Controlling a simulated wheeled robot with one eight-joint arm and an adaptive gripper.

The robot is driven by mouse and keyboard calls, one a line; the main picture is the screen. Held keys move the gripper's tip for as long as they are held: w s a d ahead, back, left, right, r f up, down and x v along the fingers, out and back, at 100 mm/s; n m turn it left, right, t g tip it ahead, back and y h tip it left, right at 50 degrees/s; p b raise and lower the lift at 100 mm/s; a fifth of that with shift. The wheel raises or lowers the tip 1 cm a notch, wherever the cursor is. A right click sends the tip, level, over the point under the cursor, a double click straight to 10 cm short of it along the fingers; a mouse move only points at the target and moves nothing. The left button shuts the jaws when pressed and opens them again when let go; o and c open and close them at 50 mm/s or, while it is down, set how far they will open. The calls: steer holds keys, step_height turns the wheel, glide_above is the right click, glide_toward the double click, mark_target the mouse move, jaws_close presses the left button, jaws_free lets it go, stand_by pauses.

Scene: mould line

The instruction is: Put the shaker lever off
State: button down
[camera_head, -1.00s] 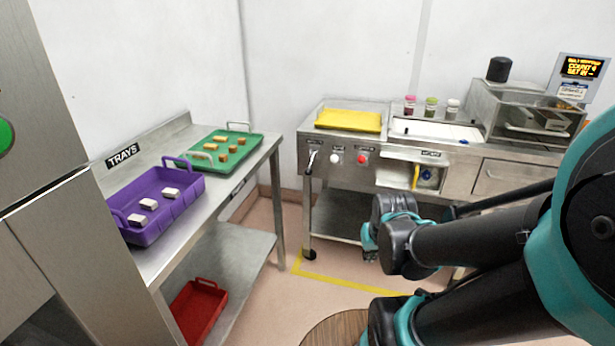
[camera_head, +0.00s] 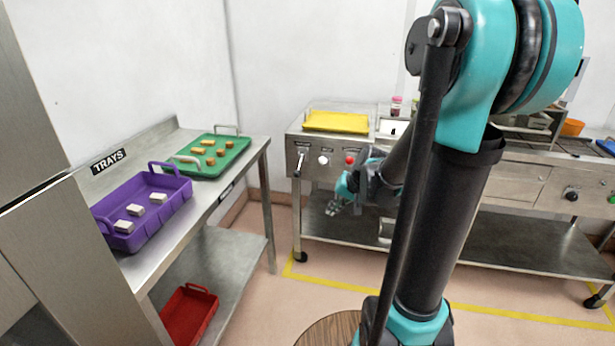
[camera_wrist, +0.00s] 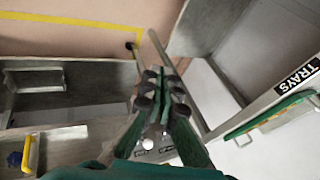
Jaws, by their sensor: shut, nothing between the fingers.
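A small metal lever (camera_head: 300,161) sits at the left end of the steel bench's front panel, left of a white knob (camera_head: 323,160) and a red knob (camera_head: 349,160). It leans slightly, upper end to the right. The label above it is too small to read, so I cannot confirm it is the shaker lever. My gripper (camera_head: 334,208) is shut and empty, in front of the bench, below and right of the lever, apart from it. In the wrist view my gripper (camera_wrist: 160,74) covers part of the panel, and I cannot make out the lever there.
A yellow tray (camera_head: 338,121) lies on the bench above the panel. The table at left holds a purple tray (camera_head: 172,205) and a green tray (camera_head: 222,163). A red tray (camera_head: 189,314) is on its lower shelf. Floor between table and bench is clear.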

mark_target(299, 166)
steer(key=w+f+m+t+y, duration=0.2)
steer(key=w+m+y, duration=0.25)
steer(key=w, duration=1.85)
steer(key=w+d+f+m+t+y, duration=0.1)
steer(key=w+d+f+y, duration=0.1)
steer(key=w+f, duration=0.3)
steer(key=w+d+f+m+t+y, duration=0.2)
steer(key=w+d+f+y, duration=0.1)
steer(key=w, duration=0.6)
steer(key=shift+w+d+f+t, duration=0.15)
steer(key=shift+d+f+t, duration=0.3)
steer(key=shift+f, duration=0.75)
steer(key=w+a, duration=0.3)
steer(key=a, duration=0.8)
steer(key=shift+w, duration=0.25)
